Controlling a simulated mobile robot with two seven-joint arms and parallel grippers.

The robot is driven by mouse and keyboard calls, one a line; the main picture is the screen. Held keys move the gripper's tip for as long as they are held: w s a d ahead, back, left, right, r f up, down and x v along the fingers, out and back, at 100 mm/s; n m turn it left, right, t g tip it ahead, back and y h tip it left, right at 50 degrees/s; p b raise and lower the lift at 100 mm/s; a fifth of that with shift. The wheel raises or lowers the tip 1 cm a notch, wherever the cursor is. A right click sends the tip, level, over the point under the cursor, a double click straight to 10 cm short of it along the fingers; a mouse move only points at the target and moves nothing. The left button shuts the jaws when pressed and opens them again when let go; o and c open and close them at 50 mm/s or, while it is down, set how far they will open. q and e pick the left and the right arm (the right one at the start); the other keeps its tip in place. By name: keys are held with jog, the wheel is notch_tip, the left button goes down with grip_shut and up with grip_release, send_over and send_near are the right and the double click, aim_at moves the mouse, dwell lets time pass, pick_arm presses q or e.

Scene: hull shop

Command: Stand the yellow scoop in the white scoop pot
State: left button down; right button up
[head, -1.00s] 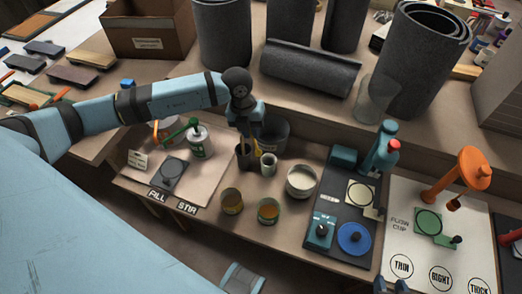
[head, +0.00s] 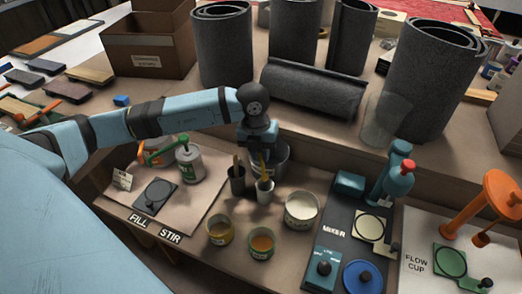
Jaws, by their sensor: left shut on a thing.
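My left gripper (head: 258,150) is shut on the yellow scoop (head: 264,170), pointing down over the bench. The scoop is roughly upright. Its lower end is at the mouth of the white scoop pot (head: 264,195); I cannot tell how deep it reaches inside. The gripper itself is above the pot and covers the scoop's upper part. My right gripper is not in view.
A dark pot (head: 237,186) holding a stick stands close left of the white pot. A dark bucket (head: 280,172) stands right behind. Two small tins (head: 220,233) (head: 261,245) are in front, and a white-filled tub (head: 300,212) is at right.

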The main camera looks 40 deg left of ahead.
pick_arm(q)
jog(key=shift+f+b, duration=1.3)
jog(key=shift+f, duration=0.9)
notch_tip(320, 180, down, 3)
jog(key=shift+f+b, duration=0.2)
jog(key=shift+b, duration=0.8)
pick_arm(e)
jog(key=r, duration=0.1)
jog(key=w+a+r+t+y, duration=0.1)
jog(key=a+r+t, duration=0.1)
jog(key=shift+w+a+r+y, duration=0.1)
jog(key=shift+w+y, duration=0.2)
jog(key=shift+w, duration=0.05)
pick_arm(q)
jog(key=c, duration=1)
grip_release()
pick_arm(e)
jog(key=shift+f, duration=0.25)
pick_arm(q)
jog(key=o, duration=0.8)
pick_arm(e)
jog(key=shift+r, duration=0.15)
